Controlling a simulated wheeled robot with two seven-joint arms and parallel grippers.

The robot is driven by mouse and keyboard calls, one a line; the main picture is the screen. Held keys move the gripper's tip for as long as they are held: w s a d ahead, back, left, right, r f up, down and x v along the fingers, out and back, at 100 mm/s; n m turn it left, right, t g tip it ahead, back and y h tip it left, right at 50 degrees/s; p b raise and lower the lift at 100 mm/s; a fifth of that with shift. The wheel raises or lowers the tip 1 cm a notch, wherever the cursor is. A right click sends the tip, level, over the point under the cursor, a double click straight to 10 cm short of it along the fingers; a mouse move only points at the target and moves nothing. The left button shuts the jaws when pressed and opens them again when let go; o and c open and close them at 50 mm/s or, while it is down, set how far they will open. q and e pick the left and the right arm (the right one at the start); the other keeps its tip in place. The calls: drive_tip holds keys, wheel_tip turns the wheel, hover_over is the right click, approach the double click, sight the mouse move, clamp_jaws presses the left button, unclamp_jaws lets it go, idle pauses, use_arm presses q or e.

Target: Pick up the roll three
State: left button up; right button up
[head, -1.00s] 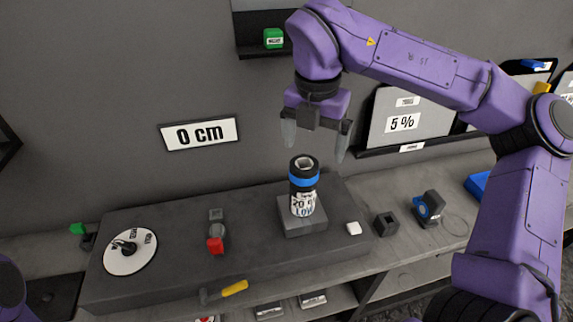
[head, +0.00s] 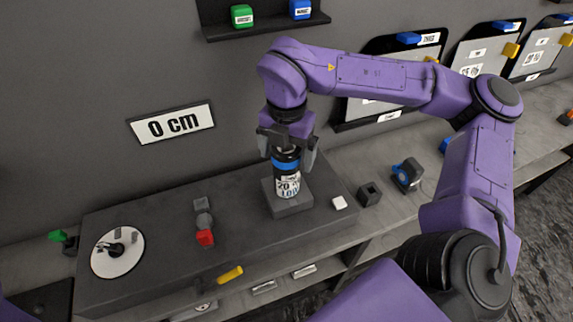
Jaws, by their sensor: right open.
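A roll (head: 288,186) stands upright on a square dark pedestal on the grey bench unit. It has a white printed lower part, a blue band and a black top. I cannot tell whether it is the roll three. My right gripper (head: 287,156) is over it, pointing down, with its open fingers on either side of the roll's black top. The top is partly hidden by the gripper. I cannot tell whether the fingers touch it. My left gripper is not in view; only a bit of purple arm shows at the lower left edge.
A white dial (head: 118,252) and a red-ended lever (head: 205,236) are left of the roll. A yellow handle (head: 230,273) is at the front edge. A white block (head: 339,202) and a dark holder (head: 369,194) are to the right. A "0 cm" sign (head: 171,124) hangs behind.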

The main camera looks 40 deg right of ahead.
drive_tip(key=c, duration=1.7)
